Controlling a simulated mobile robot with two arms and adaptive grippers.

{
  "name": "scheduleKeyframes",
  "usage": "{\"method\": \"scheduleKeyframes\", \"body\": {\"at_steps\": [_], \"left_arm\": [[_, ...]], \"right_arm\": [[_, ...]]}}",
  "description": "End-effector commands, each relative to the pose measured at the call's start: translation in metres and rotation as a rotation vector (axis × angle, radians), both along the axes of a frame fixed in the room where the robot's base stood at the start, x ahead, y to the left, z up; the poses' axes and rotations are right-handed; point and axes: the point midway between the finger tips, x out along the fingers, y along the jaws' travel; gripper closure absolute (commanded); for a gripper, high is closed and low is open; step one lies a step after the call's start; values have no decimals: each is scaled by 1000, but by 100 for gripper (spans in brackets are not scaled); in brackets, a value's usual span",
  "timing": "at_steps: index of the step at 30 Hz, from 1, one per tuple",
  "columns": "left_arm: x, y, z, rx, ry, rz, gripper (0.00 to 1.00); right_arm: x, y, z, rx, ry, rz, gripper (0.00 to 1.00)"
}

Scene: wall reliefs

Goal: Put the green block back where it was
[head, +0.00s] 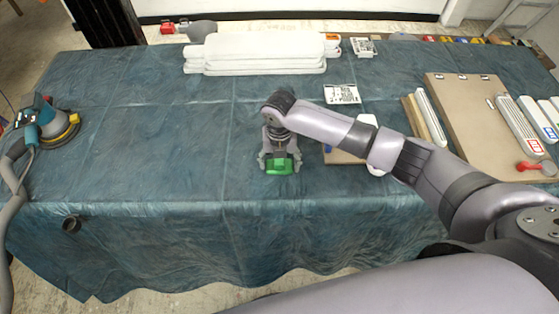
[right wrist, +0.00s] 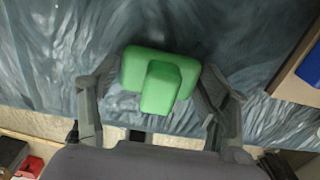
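The green block (head: 279,164) is at my right gripper (head: 279,158), over the blue-green cloth of the table near its front edge. In the right wrist view the green block (right wrist: 160,78) sits between the two fingers of my right gripper (right wrist: 162,80), with a raised stub facing the camera. Both fingers meet its sides, so the gripper is shut on it. I cannot tell exactly how high it is above the cloth. My left gripper is not in view.
A tan board (head: 342,156) lies partly hidden behind my right arm. A printed card (head: 342,94) and stacked white bars (head: 258,52) are farther back. A larger board (head: 470,120) is at right. A sander (head: 48,125) is at left. The cloth between is mostly clear.

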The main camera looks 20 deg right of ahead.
Motion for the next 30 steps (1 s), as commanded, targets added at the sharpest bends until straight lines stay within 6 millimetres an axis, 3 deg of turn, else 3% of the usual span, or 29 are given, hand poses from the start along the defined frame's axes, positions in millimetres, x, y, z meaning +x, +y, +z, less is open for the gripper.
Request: {"method": "scheduleKeyframes", "body": {"at_steps": [6,18,23,30], "left_arm": [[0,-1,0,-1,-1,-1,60],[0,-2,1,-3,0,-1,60],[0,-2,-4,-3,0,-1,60],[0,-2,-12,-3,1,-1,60]], "right_arm": [[0,0,0,0,0,0,14],[1,0,7,0,-2,0,14],[2,0,33,2,-6,1,14],[2,1,85,3,-5,0,14]]}}
